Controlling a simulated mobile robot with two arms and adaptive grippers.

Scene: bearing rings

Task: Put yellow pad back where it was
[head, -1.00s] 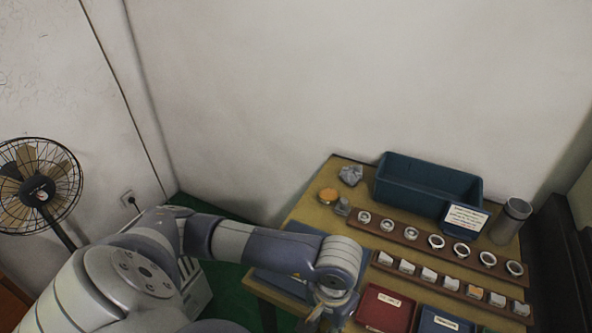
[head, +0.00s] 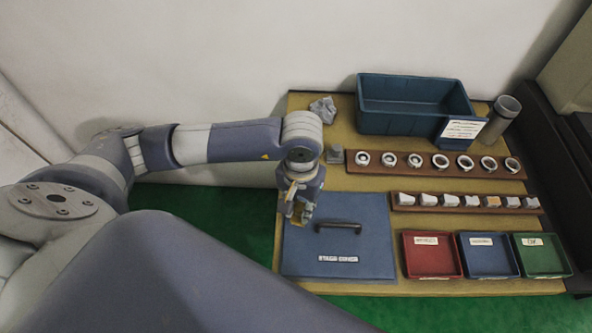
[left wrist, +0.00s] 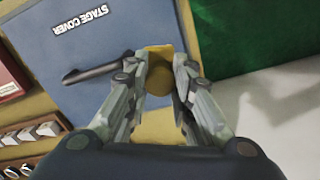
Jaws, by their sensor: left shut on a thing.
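My left gripper (head: 299,212) hangs over the left part of the blue stage cover (head: 345,250), beside its dark handle. It is shut on a small yellow thing, which looks like the yellow pad (left wrist: 158,76), in the left wrist view between the two fingers (left wrist: 160,92). In the head view the fingers mostly hide the pad. The cover and its handle (left wrist: 97,67) also show in the left wrist view. I cannot tell the gap between pad and cover. My right gripper is not in view.
A blue bin (head: 415,90) stands at the back, with a grey cup (head: 500,118) to its right. Two racks hold rings (head: 440,160) and white blocks (head: 450,200). Red (head: 432,272), blue and green trays line the front. A grey block (head: 335,155) sits near my wrist.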

